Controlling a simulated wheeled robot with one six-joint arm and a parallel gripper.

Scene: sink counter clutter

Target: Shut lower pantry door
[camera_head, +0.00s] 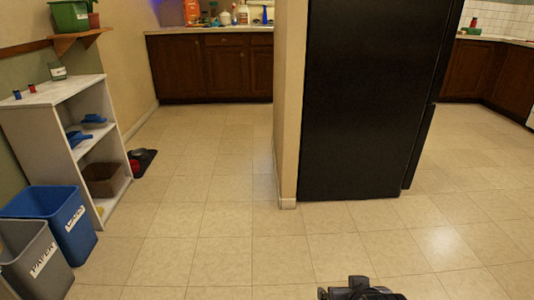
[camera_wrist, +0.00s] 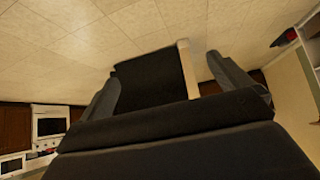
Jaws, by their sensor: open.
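No door that I can clearly tell to be the lower pantry door shows in either view. Dark brown lower cabinets (camera_head: 210,68) run along the back wall in the head view, and their fronts look shut. More brown lower cabinets (camera_head: 470,70) stand at the far right. My gripper (camera_wrist: 162,70) is open and empty in the wrist view, with its two dark fingers spread apart. It is far from the cabinets and touches nothing. A dark part of my arm shows at the bottom edge of the head view.
A tall black fridge (camera_head: 375,100) and a beige wall end (camera_head: 288,120) stand in the middle. A white shelf (camera_head: 60,115), a blue bin (camera_head: 62,220) and a grey bin (camera_head: 35,260) line the left. The tiled floor (camera_head: 205,190) between is clear.

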